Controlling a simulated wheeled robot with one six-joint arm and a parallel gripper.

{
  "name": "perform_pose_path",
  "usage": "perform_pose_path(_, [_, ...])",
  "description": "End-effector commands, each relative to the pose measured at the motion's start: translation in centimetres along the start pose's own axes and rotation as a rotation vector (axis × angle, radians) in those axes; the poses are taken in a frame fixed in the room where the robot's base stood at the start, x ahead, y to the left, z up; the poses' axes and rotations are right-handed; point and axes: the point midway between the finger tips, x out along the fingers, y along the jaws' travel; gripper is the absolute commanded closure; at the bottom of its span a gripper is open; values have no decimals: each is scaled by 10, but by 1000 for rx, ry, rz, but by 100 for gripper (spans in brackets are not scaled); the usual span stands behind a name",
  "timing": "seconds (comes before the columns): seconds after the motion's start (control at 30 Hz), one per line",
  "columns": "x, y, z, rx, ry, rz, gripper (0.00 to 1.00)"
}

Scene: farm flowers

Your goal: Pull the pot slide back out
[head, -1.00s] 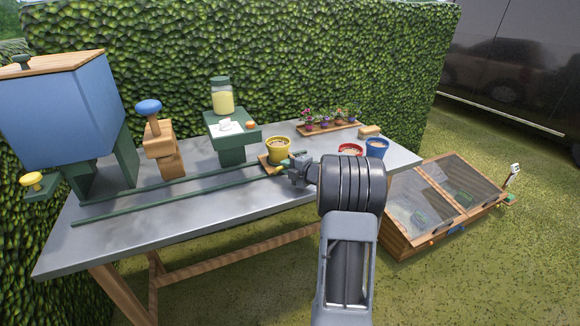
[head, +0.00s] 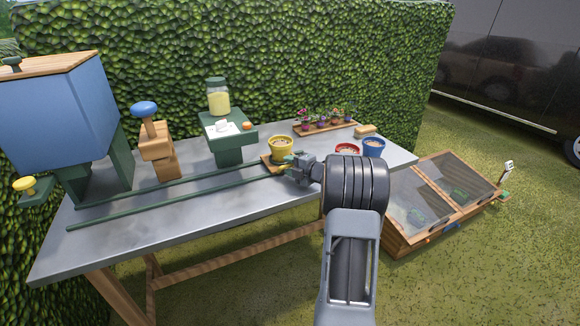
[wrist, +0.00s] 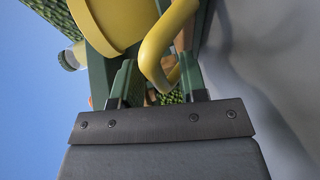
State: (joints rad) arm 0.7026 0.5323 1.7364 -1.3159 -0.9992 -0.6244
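The pot slide (head: 268,160) is a small wooden plate near the right end of two green rails on the grey table. A yellow pot (head: 281,155) with brown filling stands upright on it; the pot also shows large in the wrist view (wrist: 118,22). My gripper (head: 289,165) is at the slide's front right side. My gripper hides the handle in the head view.
A blue hopper (head: 55,110) stands at the left, then a wooden stamp with a blue knob (head: 144,109) and a green stand with a jar (head: 218,102). Red (head: 347,149) and blue (head: 374,150) pots stand right of my gripper. A flower tray (head: 320,129) is behind.

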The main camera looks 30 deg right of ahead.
Motion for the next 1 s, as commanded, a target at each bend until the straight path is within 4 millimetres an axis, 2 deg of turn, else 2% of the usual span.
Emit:
perform_pose_path(0.2, [-1, 0, 0, 0, -1, 0, 61])
perform_pose_path(0.33, [-11, 1, 1, 0, -3, 1, 61])
perform_pose_path(0.8, [-101, 1, 1, 0, -4, 1, 61])
perform_pose_path(1.0, [-126, 1, 0, 0, -2, 0, 61])
